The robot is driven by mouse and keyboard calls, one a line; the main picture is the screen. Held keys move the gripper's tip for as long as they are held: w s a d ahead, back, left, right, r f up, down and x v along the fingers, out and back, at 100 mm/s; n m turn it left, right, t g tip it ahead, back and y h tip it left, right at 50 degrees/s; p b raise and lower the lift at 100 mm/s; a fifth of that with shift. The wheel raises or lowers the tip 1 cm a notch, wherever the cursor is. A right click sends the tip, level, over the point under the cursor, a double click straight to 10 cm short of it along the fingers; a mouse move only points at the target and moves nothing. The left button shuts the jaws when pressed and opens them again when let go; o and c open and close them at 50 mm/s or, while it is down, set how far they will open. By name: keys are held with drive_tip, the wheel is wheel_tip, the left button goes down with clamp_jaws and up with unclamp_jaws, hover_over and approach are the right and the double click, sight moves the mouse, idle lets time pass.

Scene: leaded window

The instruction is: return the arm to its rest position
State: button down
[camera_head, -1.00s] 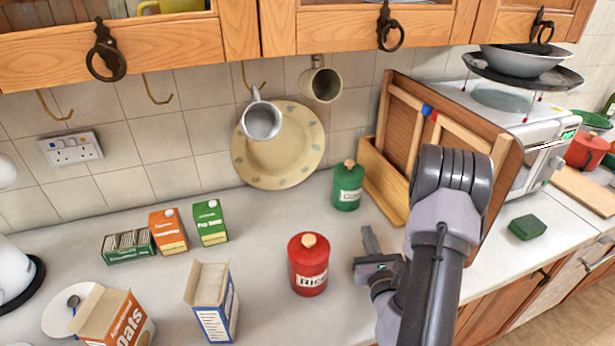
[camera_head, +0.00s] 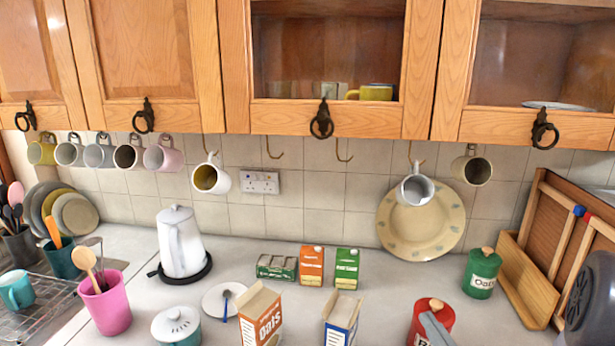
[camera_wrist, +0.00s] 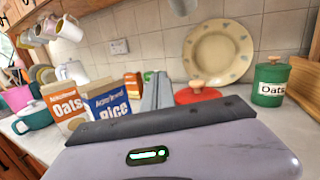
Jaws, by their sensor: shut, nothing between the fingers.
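My gripper (camera_head: 436,327) shows at the bottom edge of the head view, its grey fingers overlapping the red canister (camera_head: 418,312). In the wrist view my gripper (camera_wrist: 157,90) points ahead over the counter, its fingers together and empty. The red canister with a wooden knob (camera_wrist: 197,92) is just beyond and right of the fingers there; I cannot tell how far apart they are. Part of my dark arm joint (camera_head: 592,290) shows at the right edge. The rest of the arm is out of frame.
An oats box (camera_head: 261,318), a rice box (camera_wrist: 107,103) and a green oats canister (camera_head: 482,272) stand on the counter. A white kettle (camera_head: 181,243) is further left. Mugs hang on hooks under the cabinets. A wooden rack (camera_head: 528,282) stands at right, near my arm.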

drive_tip(key=s+a+r+n+g+y, duration=0.2)
drive_tip(key=a+r+n+g+y, duration=0.25)
drive_tip(key=a, duration=0.55)
drive_tip(key=s+a+r+n+g+y, duration=0.2)
drive_tip(key=s+a+n+g+y, duration=0.15)
drive_tip(key=a+n+y, duration=0.4)
drive_tip(key=s+a+f+n+g+h, duration=0.35)
drive_tip(key=s+a+n+g, duration=0.6)
drive_tip(key=s, duration=0.35)
drive_tip(key=s+d+r+n+t+h, duration=0.2)
drive_tip(key=d+n+t+h, duration=0.2)
drive_tip(key=d+n+h, duration=0.3)
drive_tip(key=shift+d+r+h+b, duration=0.35)
drive_tip(key=shift+d+h, duration=0.4)
drive_tip(key=shift+h, duration=0.5)
